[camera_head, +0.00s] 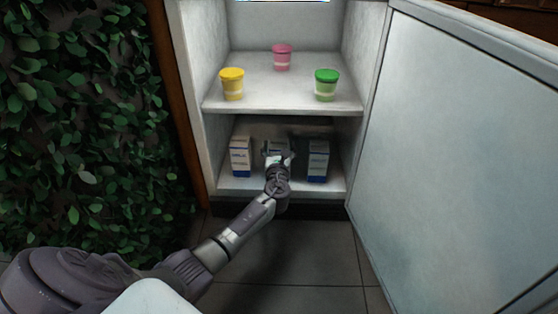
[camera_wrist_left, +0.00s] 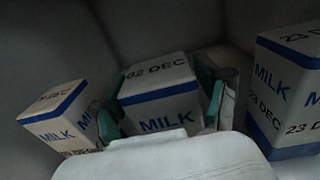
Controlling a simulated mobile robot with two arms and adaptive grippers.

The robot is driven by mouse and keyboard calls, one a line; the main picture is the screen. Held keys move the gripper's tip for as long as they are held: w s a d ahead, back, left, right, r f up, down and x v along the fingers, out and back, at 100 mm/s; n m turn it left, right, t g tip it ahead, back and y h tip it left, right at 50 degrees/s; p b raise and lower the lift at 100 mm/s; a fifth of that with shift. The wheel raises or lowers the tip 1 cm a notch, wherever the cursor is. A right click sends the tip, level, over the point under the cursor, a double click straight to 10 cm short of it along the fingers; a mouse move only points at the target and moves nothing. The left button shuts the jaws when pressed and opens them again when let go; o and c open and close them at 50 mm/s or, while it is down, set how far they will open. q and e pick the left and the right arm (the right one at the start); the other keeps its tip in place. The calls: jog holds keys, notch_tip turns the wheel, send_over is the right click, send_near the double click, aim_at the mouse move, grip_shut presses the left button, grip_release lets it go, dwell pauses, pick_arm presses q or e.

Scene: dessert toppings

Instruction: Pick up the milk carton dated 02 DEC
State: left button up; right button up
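The milk carton (camera_wrist_left: 160,92) dated 02 DEC stands in the middle in the left wrist view, white with a blue band. In the head view, the middle carton (camera_head: 276,146) is on the lower fridge shelf, partly covered by my left gripper (camera_head: 279,160). In the left wrist view, my left gripper's (camera_wrist_left: 161,112) teal-padded fingers lie one on each side of this carton, close to its sides. Whether both pads press on it cannot be made out. The carton's lower part is hidden. My right gripper is not in view.
A left milk carton (camera_wrist_left: 58,115) and a right milk carton (camera_wrist_left: 288,90), both dated 23 DEC, flank the middle one. Yellow (camera_head: 232,85), pink (camera_head: 282,58) and green (camera_head: 326,86) tubs stand on the shelf above. The open fridge door (camera_head: 460,150) fills the right side.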

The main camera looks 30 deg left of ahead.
pick_arm(q)
grip_shut()
jog(key=shift+r, duration=0.1)
